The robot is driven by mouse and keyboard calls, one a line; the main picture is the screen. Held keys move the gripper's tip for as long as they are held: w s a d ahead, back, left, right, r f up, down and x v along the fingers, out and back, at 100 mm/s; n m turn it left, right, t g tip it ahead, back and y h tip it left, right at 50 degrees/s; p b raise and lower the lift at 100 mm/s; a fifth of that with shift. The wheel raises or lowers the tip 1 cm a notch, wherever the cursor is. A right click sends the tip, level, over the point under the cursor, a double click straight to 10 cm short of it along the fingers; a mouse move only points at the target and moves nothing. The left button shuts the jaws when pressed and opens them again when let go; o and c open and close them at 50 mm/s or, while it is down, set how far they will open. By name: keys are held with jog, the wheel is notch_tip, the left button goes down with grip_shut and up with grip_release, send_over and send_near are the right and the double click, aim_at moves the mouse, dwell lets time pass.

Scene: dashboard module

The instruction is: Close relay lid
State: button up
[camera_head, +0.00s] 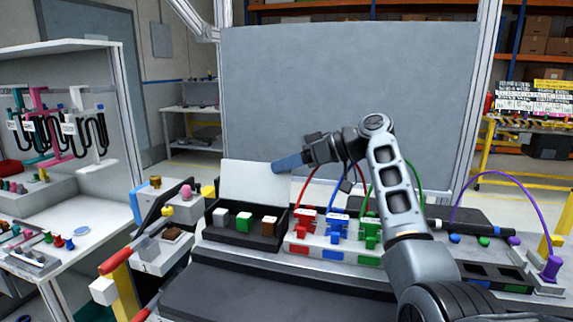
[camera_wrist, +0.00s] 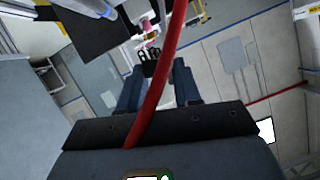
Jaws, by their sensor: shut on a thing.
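The relay lid (camera_head: 252,184) is a pale flat panel standing up, tilted open, at the back of a black box (camera_head: 240,238). White, green and brown blocks show in the box. My gripper (camera_head: 276,166) reaches in from the right, its blue fingertips overlapping the lid's upper right part. I cannot tell whether they touch it. In the wrist view my blue fingers (camera_wrist: 159,85) flank a narrow gap. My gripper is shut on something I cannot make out. A red cable (camera_wrist: 162,75) crosses in front of the fingers there.
Red, blue and green plugs (camera_head: 337,228) with arching cables stand right of the box, beneath my arm. A purple cable (camera_head: 510,178) arches at far right. A panel with a red-tipped lever (camera_head: 115,262) stands left. A large grey board (camera_head: 350,80) rises behind.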

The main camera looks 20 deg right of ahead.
grip_shut()
